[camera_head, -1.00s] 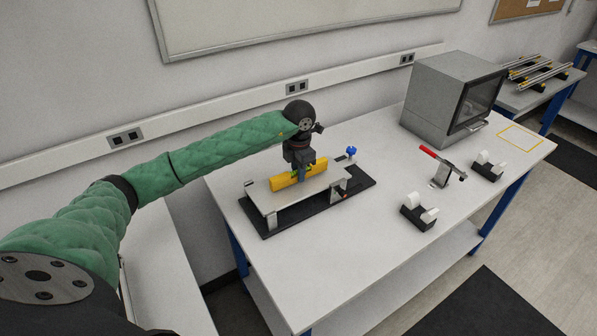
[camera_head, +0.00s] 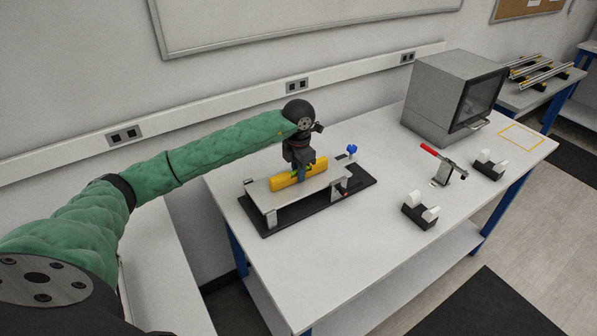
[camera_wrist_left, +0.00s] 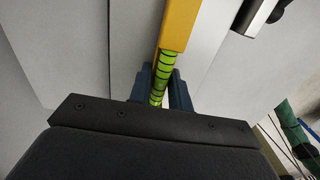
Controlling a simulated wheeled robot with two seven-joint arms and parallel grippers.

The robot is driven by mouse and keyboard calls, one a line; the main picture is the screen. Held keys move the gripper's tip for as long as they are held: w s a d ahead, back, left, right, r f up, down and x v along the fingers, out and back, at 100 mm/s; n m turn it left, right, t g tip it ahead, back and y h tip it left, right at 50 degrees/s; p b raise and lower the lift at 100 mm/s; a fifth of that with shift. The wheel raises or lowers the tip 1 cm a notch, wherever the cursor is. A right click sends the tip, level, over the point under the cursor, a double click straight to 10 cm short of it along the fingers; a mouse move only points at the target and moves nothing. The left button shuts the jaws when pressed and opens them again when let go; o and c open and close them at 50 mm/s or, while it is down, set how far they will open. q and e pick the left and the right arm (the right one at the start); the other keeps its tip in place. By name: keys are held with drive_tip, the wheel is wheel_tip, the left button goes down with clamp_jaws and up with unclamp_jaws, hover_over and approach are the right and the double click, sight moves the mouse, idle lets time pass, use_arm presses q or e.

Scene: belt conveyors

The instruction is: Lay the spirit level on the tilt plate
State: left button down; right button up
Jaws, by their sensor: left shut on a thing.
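The yellow spirit level (camera_head: 284,181) is upright on its long edge, over the tilt plate (camera_head: 265,202), and lies roughly along its length. Its underside is at or very close to the plate; I cannot tell whether it touches. My left gripper (camera_head: 303,177) is shut on the spirit level near its middle, from above. In the left wrist view the yellow body (camera_wrist_left: 182,25) and green vial (camera_wrist_left: 158,90) run between the fingers. The plate is a light grey slab on a black base. My right gripper is not in view.
A blue knob (camera_head: 351,149) stands at the base's back right corner. The table front is clear.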

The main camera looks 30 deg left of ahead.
use_arm(q)
drive_tip(key=shift+f, duration=0.15)
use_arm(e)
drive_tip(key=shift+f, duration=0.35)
use_arm(q)
drive_tip(key=c, duration=1.2)
unclamp_jaws()
wheel_tip(320, 180, up, 6)
drive_tip(key=b, duration=0.3)
drive_tip(key=shift+r, duration=0.9)
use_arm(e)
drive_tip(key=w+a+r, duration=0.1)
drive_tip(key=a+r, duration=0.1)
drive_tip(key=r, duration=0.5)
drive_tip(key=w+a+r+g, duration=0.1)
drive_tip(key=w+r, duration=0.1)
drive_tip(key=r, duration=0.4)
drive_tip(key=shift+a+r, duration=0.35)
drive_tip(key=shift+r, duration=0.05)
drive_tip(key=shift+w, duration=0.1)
